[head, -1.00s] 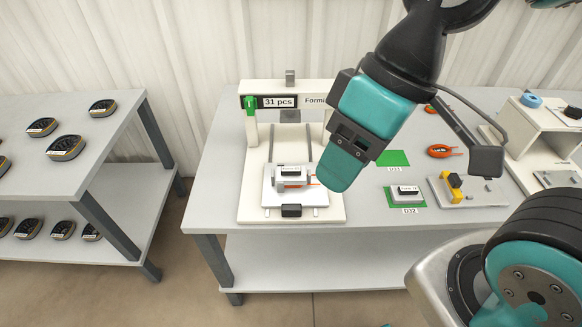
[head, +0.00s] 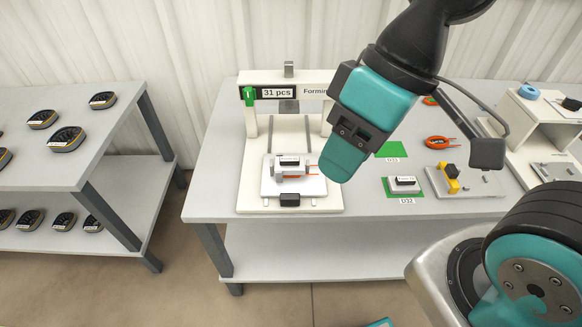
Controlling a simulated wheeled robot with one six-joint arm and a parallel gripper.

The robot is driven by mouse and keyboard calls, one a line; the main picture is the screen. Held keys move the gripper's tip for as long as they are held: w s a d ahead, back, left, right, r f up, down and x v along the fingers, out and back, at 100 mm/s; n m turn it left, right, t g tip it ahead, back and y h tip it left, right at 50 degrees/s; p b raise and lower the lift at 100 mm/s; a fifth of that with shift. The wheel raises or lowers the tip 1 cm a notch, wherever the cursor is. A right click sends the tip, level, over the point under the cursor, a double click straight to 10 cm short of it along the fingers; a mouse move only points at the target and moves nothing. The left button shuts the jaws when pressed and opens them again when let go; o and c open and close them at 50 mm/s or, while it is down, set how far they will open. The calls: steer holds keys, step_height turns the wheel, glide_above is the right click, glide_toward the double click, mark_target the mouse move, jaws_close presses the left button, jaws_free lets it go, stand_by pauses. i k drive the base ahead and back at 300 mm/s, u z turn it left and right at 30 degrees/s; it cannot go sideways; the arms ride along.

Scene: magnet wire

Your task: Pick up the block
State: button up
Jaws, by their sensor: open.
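A small light block with a dark labelled top (head: 405,184) sits on the green pad marked D32 (head: 389,189). A similar light block with a dark label (head: 291,168) sits on the plate of the forming machine (head: 252,145), with an orange wire beside it. I cannot tell which one the task means. My gripper (head: 342,160), teal and black, hangs above the table between the machine and the D32 pad. It is open, and no block shows in it. Its near side hides the far finger and part of the machine's right side.
An empty green pad marked D31 (head: 391,149) lies behind D32. An orange coil (head: 439,142) and a plate with a yellow clamp (head: 450,177) lie to the right. A white stand (head: 540,125) is at far right.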

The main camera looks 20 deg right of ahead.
mark_target(290, 166)
steer(key=k, duration=1.2)
steer(key=u, duration=0.6)
steer(key=i, duration=0.4)
steer(key=u, duration=0.9)
steer(key=i, duration=1.3)
steer(key=z, duration=0.95)
steer(key=i, duration=0.55)
steer(key=z, duration=0.65)
